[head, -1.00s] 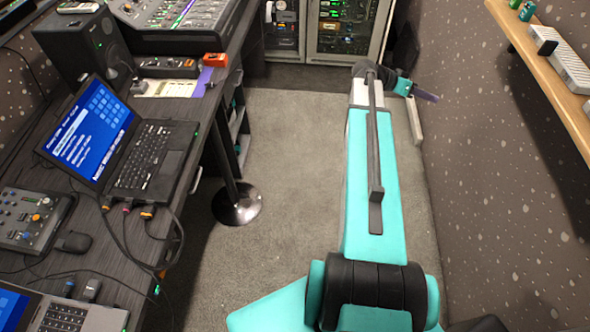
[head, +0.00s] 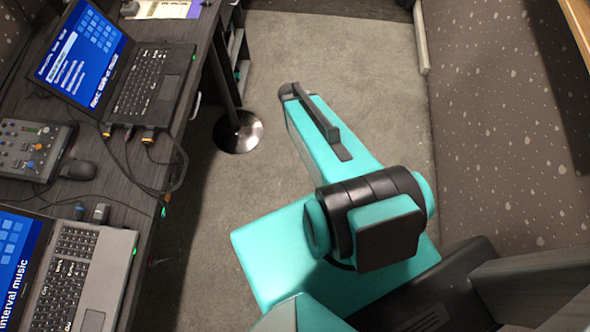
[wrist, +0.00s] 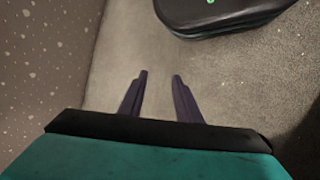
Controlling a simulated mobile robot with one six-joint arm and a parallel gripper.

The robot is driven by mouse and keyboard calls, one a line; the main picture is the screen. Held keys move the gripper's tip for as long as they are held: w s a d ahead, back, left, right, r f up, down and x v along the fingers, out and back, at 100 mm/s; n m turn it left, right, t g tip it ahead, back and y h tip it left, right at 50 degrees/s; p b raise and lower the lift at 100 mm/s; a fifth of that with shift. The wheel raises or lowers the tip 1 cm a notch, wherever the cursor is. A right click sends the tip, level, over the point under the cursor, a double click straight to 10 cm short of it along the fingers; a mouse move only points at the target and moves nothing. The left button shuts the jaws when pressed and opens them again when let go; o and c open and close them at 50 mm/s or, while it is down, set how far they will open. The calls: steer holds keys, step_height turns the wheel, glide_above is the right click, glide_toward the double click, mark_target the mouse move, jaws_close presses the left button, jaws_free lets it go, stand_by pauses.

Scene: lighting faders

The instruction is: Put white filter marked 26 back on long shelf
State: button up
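My gripper (wrist: 160,74) shows in the wrist view as two dark purple fingers held apart. Only grey carpet shows between them, so it is open and empty. It is out of sight in the head view, where my arm is folded toward the camera. No white filter marked 26 can be seen in either current view. A bit of a wooden shelf (head: 579,22) shows at the top right corner of the head view. What is on it is out of frame.
A dark desk on the left holds a black laptop (head: 153,85), a grey laptop (head: 75,270) and a small mixer (head: 30,150). Cables hang over its edge. A round metal stand base (head: 238,132) is on the floor. The carpet (head: 370,60) beyond my arm is clear. A speckled wall (head: 490,130) bounds the right.

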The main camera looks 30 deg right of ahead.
steer(key=s+a+f+n+g+y, duration=0.1)
steer(key=s+a+f+n, duration=0.1)
steer(key=s+a, duration=0.4)
steer(key=s+a+f+n+g+y, duration=0.1)
steer(key=s+a+f+n+y, duration=0.1)
steer(key=s+a, duration=0.4)
steer(key=a+f, duration=0.1)
steer(key=a, duration=0.2)
steer(key=shift+s+f, duration=0.35)
steer(key=shift+a, duration=0.1)
